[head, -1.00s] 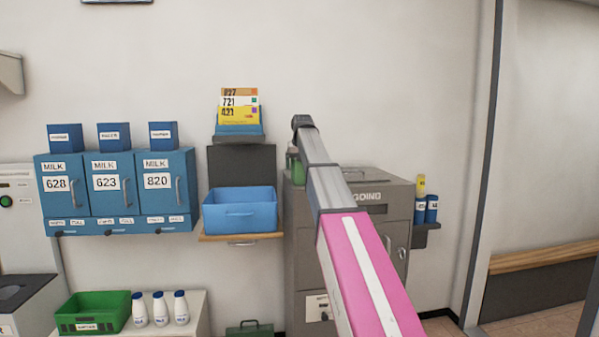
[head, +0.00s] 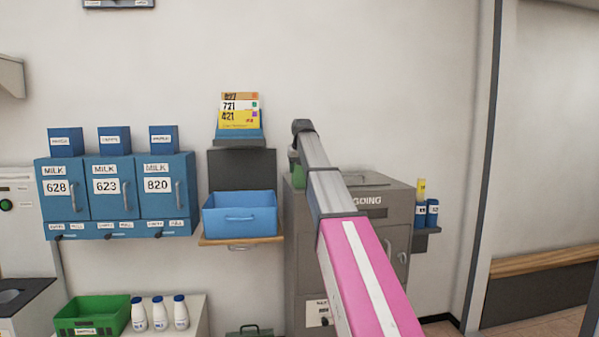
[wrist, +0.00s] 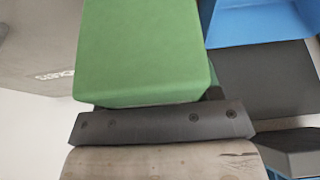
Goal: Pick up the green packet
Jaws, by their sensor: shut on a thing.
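The green packet (wrist: 145,50) fills the upper middle of the wrist view, right against the dark bar of my gripper (wrist: 160,122). My gripper is shut on it. In the head view only a small green part (head: 295,172) shows, left of my arm and in front of the grey OUTGOING cabinet. My arm hides the rest of the packet and the gripper there. I cannot tell whether the packet's underside touches the cabinet top.
The grey OUTGOING cabinet (head: 300,245) stands behind my arm. A blue bin (head: 240,222) sits on a shelf to its left, below a card holder (head: 239,135). Blue milk lockers (head: 110,190) hang further left. Blue cartons (head: 426,212) stand on a small shelf at right.

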